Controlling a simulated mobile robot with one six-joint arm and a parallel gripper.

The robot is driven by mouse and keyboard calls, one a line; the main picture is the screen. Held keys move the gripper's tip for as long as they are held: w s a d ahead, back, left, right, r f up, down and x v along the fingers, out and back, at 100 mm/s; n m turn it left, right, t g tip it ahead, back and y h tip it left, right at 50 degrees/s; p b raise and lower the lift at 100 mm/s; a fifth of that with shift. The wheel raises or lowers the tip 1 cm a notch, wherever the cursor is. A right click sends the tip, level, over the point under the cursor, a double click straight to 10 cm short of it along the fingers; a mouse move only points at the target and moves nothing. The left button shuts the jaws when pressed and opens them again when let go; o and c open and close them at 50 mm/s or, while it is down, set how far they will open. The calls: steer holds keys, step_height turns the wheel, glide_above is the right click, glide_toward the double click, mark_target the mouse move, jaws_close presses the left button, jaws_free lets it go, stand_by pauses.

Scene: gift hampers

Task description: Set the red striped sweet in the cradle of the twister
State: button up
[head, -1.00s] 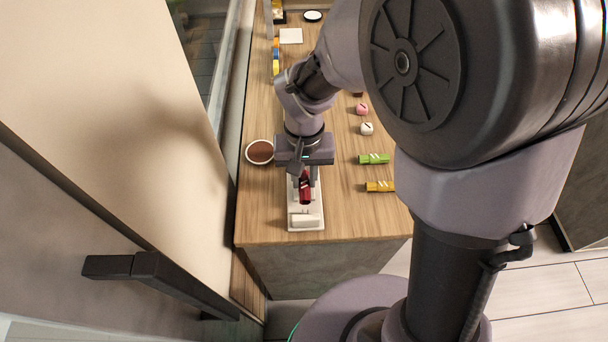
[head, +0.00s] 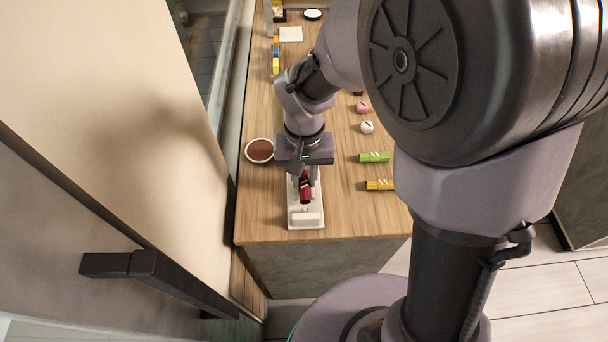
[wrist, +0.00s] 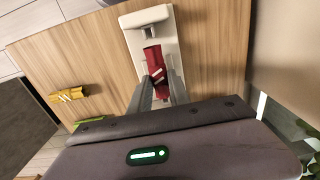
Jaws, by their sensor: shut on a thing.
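The red striped sweet (head: 305,188) is a dark red piece with pale stripes. It lies lengthwise over the white twister (head: 306,219), a long white base near the front end of the counter. My gripper (head: 304,174) is above the twister and shut on the sweet. In the wrist view the sweet (wrist: 153,60) shows between the two fingers (wrist: 159,88), and the twister's white end block (wrist: 146,20) stands beyond it. I cannot tell whether the sweet touches the cradle, as the fingers and the sweet hide it.
A green sweet (head: 374,157) and a yellow sweet (head: 380,185) lie to the right on the wooden counter. A round brown-filled bowl (head: 259,151) stands left of my gripper. White (head: 367,127) and pink (head: 362,107) pieces lie farther back. A wall runs along the left.

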steer(key=shift+f+b, duration=0.4)
steer(key=shift+f, duration=0.2)
stand_by(1.1)
steer(key=shift+r, duration=0.1)
stand_by(0.3)
steer(key=o, duration=1)
step_height(320, 180, up, 17)
steer(key=p, duration=0.8)
steer(key=shift+r, duration=0.2)
